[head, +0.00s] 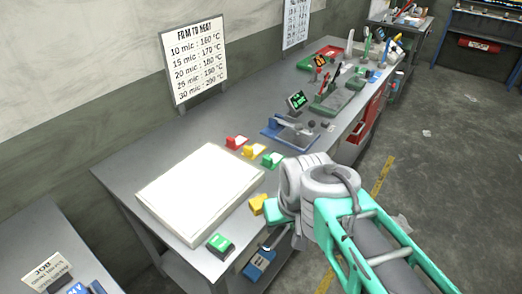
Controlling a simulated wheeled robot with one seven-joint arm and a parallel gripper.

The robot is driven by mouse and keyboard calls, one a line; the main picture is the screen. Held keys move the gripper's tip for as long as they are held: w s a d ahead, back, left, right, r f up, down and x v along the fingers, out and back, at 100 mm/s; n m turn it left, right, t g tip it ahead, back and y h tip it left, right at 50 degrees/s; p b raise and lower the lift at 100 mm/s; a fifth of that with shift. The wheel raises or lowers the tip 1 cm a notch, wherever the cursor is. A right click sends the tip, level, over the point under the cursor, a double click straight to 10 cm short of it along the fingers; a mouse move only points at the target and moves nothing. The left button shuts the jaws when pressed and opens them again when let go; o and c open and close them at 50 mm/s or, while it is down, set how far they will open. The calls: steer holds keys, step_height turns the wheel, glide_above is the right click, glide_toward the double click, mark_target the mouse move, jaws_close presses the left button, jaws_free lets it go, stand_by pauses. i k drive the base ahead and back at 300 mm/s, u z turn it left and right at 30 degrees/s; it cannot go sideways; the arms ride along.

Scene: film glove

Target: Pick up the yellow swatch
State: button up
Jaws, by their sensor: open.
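A yellow piece (258,204) sits at the front edge of the grey workbench, right of the white panel. A second yellow piece (254,151) with a pale top stands behind the panel, between a red piece (237,143) and a green piece (272,160). I cannot tell which of the two is the yellow swatch. My gripper (272,230) is open, at the bench's front edge close to the nearer yellow piece. My wrist hides part of it, and I cannot tell whether they touch. I see nothing held.
A large white panel (201,190) covers the near bench (120,177). A blue device (289,132) and several tools stand farther along. A temperature sign (195,60) stands behind. A blue item (259,265) is below the bench top.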

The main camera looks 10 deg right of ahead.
mark_target(252, 152)
steer(key=u, duration=3.65)
steer(key=k, duration=1.15)
steer(key=z, duration=1.75)
